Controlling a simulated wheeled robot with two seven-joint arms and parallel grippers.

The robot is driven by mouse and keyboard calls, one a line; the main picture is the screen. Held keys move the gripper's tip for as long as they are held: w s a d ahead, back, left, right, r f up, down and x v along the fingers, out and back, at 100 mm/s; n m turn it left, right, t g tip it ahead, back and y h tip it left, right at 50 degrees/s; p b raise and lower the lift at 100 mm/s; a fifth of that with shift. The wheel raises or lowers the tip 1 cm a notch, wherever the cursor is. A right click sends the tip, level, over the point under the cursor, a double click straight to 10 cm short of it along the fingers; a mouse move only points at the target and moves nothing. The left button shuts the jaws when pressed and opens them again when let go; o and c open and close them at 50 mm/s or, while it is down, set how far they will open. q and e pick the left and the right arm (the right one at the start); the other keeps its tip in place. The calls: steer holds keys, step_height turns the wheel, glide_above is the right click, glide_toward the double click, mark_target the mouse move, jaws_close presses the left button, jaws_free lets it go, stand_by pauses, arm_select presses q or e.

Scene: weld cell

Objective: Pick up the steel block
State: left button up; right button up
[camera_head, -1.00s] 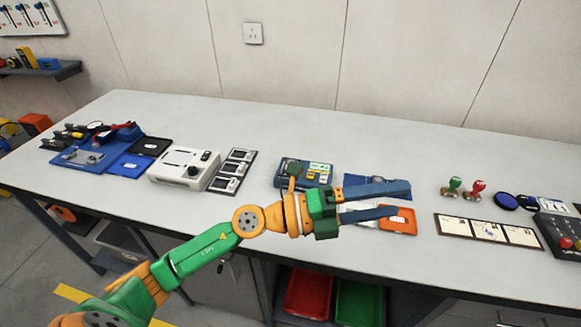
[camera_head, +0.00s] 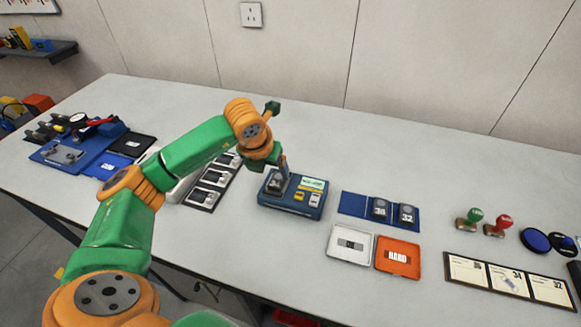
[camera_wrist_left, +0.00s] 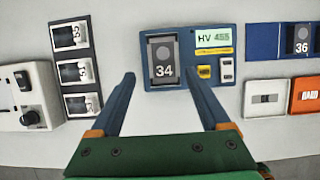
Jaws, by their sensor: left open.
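A dark grey block marked 34 (camera_head: 277,184) sits on the left part of the blue tester (camera_head: 292,207). In the left wrist view the block (camera_wrist_left: 164,62) lies in the slot of the tester (camera_wrist_left: 187,42), beside a display reading HV 455. My left gripper (camera_head: 283,163) points down over the block, open and empty. In the left wrist view its two fingers (camera_wrist_left: 159,78) are spread, with the block ahead between their tips. The gap to the block is hard to judge. In the head view a finger partly covers the block. My right gripper is not in view.
A blue tray (camera_head: 352,204) holds blocks marked 36 and 32. A white tray (camera_head: 336,255) and an orange HARD tray (camera_head: 412,268) lie in front of it. Stamps (camera_head: 497,227) stand at right. A framed strip (camera_head: 212,187) lies left. The back of the bench is clear.

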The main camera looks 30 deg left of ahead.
mark_target(277, 180)
arm_select(q)
steer(key=shift+f+p, duration=0.3)
steer(key=shift+d+f+p, duration=0.15)
steer(key=shift+f+p, duration=0.45)
steer(key=shift+p, duration=0.25)
steer(key=x, duration=0.3)
steer(key=shift+w+f, duration=0.25)
steer(key=shift+w, duration=0.2)
steer(key=shift+w+f, duration=0.1)
steer(key=shift+s, duration=0.25)
steer(key=c, duration=1.2)
steer(key=shift+w, duration=0.1)
jaws_close()
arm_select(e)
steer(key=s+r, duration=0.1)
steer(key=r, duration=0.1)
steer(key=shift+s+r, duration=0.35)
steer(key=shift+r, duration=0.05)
